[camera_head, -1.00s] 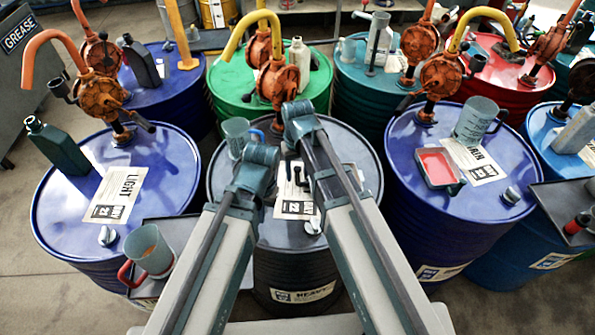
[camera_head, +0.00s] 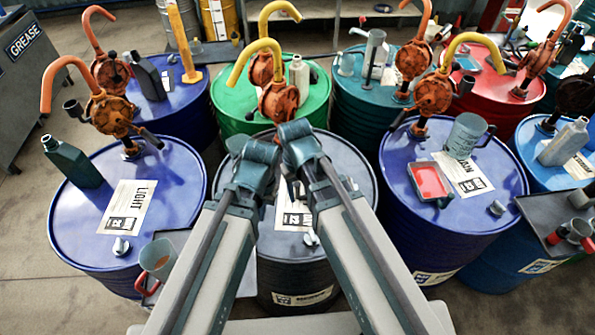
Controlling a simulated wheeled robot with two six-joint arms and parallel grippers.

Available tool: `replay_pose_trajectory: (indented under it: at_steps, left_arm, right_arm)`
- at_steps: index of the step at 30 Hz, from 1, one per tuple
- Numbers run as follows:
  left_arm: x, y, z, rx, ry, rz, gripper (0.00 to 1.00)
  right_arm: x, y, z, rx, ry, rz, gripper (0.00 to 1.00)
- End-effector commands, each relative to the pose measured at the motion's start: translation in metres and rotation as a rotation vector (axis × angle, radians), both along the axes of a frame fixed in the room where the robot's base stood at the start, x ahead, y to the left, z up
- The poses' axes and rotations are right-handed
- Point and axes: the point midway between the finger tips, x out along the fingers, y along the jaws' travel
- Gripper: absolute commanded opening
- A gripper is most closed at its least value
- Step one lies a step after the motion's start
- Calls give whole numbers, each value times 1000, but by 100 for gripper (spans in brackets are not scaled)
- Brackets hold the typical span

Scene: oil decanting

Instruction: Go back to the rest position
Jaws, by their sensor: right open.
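My two arms reach up from the bottom of the view, side by side, over the middle grey drum (camera_head: 350,160). Their bent teal joints are close together above its top. A small dark part of my right gripper (camera_head: 297,189) shows between the arms, open, with nothing seen in it. My left gripper is mostly hidden behind its own arm, so its jaws cannot be made out.
A blue drum (camera_head: 180,190) at left bears a dark bottle (camera_head: 72,162) and a pump (camera_head: 108,115).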

Motion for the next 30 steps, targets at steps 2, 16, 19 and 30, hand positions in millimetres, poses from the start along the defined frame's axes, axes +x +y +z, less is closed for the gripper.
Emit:
replay_pose_trajectory:
  at_steps: [2,16,19,30]
  left_arm:
    - [0,0,0,0,0,0,0]
    - [0,0,-4,0,0,0,0]
    - [0,0,-16,0,0,0,0]
    - [0,0,-51,0,0,-1,0]
  right_arm:
    - [-40,-6,0,-24,6,24,51]
    - [-59,-8,-2,-49,12,43,51]
    - [-59,-8,-15,-48,11,43,51]
    - [-59,-8,-50,-49,11,44,51]
